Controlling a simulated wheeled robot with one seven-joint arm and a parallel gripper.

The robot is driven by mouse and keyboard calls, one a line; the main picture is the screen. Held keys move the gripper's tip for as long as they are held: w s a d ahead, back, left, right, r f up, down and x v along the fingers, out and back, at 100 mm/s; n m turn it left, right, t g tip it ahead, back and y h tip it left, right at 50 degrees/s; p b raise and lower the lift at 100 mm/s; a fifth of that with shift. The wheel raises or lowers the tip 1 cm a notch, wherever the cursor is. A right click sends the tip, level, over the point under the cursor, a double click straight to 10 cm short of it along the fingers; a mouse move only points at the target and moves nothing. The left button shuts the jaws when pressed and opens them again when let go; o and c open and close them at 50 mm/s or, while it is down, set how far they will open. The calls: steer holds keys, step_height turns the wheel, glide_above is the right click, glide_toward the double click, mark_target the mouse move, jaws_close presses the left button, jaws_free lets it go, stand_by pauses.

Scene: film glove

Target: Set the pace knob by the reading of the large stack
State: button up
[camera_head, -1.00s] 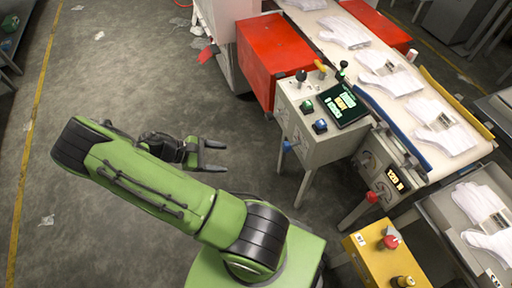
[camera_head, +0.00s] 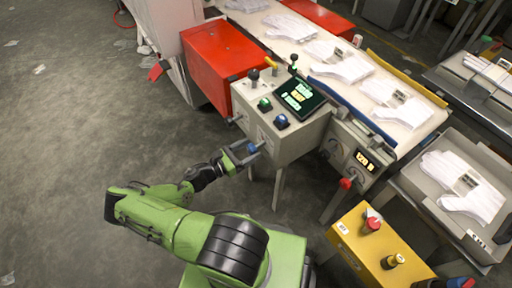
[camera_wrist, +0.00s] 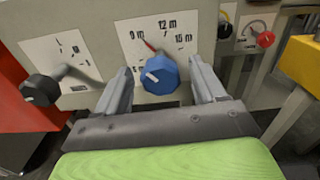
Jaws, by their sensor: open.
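In the wrist view a blue faceted knob (camera_wrist: 158,78) with a white mark sits on a white dial plate (camera_wrist: 128,36) lettered 9 m, 12 m and 15 m. A red pointer shows just above the knob. My gripper (camera_wrist: 161,64) is open, with one finger on each side of the knob; I cannot tell whether either touches it. In the head view my gripper (camera_head: 246,157) is at the front of the grey console (camera_head: 262,124), around the same blue knob (camera_head: 252,148). No thing I can name as the large stack shows clearly.
A black lever knob (camera_wrist: 40,90) is left of the dial. Glove conveyor (camera_head: 395,125) runs behind the console. A lit readout (camera_head: 364,161) seems to read 120 N. A dark screen (camera_head: 299,96) tops the console. A yellow box (camera_head: 375,245) stands front right.

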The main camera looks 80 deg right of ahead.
mark_target(256, 146)
steer(key=x, duration=0.3)
steer(key=shift+s+d, duration=0.2)
steer(key=shift+c, duration=0.2)
steer(key=c, duration=1)
steer(key=shift+m, duration=0.3)
steer(key=m+b, duration=0.1)
steer(key=m, duration=0.4)
steer(key=shift+f, duration=0.1)
steer(key=m+b, duration=0.1)
steer(key=m, duration=0.5)
steer(key=shift+a+b, duration=0.1)
steer(key=shift+b, duration=0.2)
